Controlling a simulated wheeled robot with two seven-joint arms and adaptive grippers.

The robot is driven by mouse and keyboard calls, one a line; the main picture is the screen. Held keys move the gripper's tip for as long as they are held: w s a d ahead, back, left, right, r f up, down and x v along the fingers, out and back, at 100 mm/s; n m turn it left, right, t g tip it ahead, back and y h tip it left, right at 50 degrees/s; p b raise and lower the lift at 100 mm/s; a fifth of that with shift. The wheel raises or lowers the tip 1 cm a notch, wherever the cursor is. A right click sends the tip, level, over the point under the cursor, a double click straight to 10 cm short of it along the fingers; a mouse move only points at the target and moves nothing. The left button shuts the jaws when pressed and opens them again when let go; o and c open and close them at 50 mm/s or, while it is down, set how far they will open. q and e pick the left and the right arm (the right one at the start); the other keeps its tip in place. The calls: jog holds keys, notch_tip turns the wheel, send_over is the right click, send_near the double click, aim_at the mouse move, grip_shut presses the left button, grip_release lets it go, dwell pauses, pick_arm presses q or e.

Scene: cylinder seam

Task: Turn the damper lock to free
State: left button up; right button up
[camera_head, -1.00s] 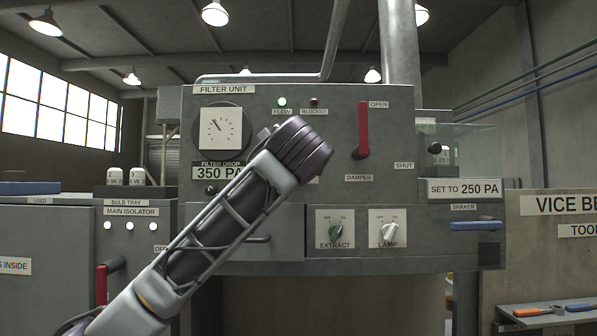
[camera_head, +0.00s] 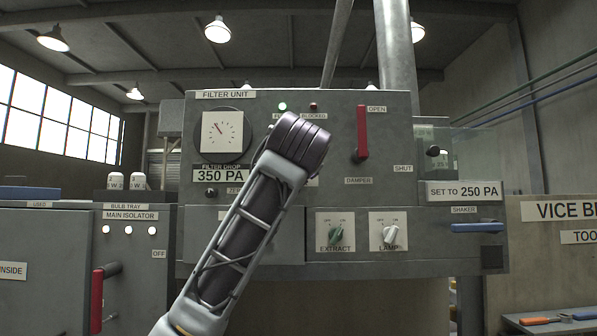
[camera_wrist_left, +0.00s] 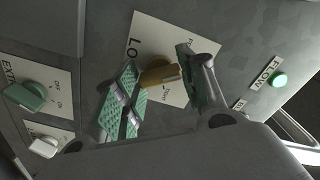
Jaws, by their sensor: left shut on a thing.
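The damper lock knob (camera_wrist_left: 160,76) is brass-coloured and sits on a white plate (camera_wrist_left: 150,33) with large letters starting "LO" in the left wrist view. My left gripper (camera_wrist_left: 158,84) has its green-padded fingers on either side of the knob and is shut on it. The plate's smaller lettering is partly covered, so I cannot tell the knob's setting. In the head view my left arm hides the knob and the gripper's fingers. The red damper lever (camera_head: 362,133) stands upright beside the OPEN label, right of my wrist. My right gripper is in neither view.
The filter unit panel (camera_head: 340,190) carries a dial (camera_head: 222,130), a green extract knob (camera_head: 336,233), a white lamp knob (camera_head: 390,234) and a blue shaker handle (camera_head: 477,227). A red isolator handle (camera_head: 97,300) is at lower left. A clear cover (camera_head: 465,150) is at right.

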pick_arm(q)
jog(key=n, duration=0.4)
jog(key=shift+f+n+b, duration=0.2)
jog(key=shift+n+b, duration=0.15)
jog(key=shift+n, duration=0.05)
jog(key=o, duration=0.7)
jog(key=shift+c, duration=0.2)
jog(key=o, duration=0.4)
jog(key=shift+r, duration=0.15)
jog(key=shift+s, duration=0.15)
jog(key=s, duration=1.1)
jog(key=shift+s, duration=0.4)
